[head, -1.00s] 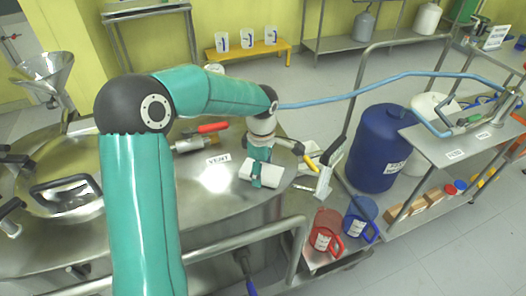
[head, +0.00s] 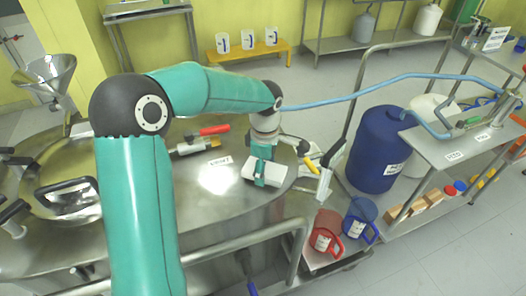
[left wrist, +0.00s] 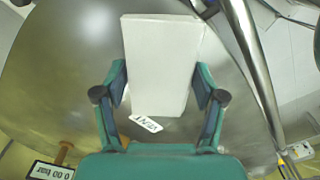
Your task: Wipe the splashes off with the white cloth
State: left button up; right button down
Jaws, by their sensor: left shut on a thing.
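The white cloth (head: 277,187) is a folded, block-like white piece over the top of the steel vessel (head: 205,225), close to its right rim. My left gripper (head: 262,173) is shut on the cloth from above. In the left wrist view, the cloth (left wrist: 160,50) sits between the two fingers of my left gripper (left wrist: 161,85), with the curved steel lid behind it. I cannot tell whether the cloth touches the steel. No splash stands out clearly; a bright glare lies left of the cloth. The cloth hides the steel under it. My right gripper is not in view.
A red-handled valve (head: 205,136) and a vent label (head: 220,161) are left of the cloth. A yellow-handled valve (head: 311,164) is to its right. A steel rail (head: 240,241) runs in front. Red (head: 325,232) and blue (head: 360,220) jugs stand lower right.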

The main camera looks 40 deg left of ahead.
pick_arm(q)
jog(key=shift+s+a+r+p, duration=0.1)
jog(key=shift+r+p, duration=1.65)
jog(key=shift+r, duration=1)
